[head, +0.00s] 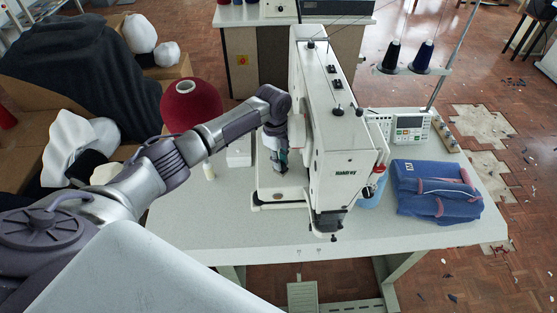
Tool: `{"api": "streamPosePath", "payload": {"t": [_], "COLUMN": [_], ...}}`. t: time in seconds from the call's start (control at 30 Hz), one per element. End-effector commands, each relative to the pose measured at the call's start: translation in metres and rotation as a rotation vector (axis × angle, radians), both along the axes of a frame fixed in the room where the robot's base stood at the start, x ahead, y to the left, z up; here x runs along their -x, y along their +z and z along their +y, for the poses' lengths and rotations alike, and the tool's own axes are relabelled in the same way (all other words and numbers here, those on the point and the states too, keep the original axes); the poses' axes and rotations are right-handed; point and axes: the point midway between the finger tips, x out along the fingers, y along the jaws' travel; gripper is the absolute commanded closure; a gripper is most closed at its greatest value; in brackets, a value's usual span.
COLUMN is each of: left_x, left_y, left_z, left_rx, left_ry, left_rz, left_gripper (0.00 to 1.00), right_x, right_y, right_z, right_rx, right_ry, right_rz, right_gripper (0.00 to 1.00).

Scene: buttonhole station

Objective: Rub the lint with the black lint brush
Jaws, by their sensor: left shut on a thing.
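My left gripper (279,158) reaches in from the left and points down beside the white buttonhole machine (341,150), over its bed. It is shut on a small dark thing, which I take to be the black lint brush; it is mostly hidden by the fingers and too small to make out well. I cannot tell whether it touches the machine bed. The lint cannot be made out in this view. My right gripper is not in view.
The machine stands on a pale table (220,233). A red thread cone (191,106) and a white box (239,151) are left of it. The table's front is clear.

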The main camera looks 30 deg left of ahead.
Motion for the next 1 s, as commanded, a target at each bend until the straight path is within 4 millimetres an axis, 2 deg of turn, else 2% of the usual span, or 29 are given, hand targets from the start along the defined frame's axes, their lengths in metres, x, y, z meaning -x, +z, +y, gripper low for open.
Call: {"api": "streamPosePath", "payload": {"t": [0.17,0.63,1.0], "left_x": [0.000,0.000,0.001], "left_y": [0.011,0.059,0.060], "left_z": [0.000,-0.001,-0.004], "left_rx": [0.000,0.003,0.006], "left_ry": [0.001,-0.002,-0.007], "left_rz": [0.000,-0.001,0.001], "left_gripper": [1.00,1.00,1.00], "right_x": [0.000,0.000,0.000], "right_y": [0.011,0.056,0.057], "right_z": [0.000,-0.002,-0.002], "right_rx": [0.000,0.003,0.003], "right_ry": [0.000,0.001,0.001], "right_rz": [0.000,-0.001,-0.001], "right_gripper": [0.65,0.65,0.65]}}
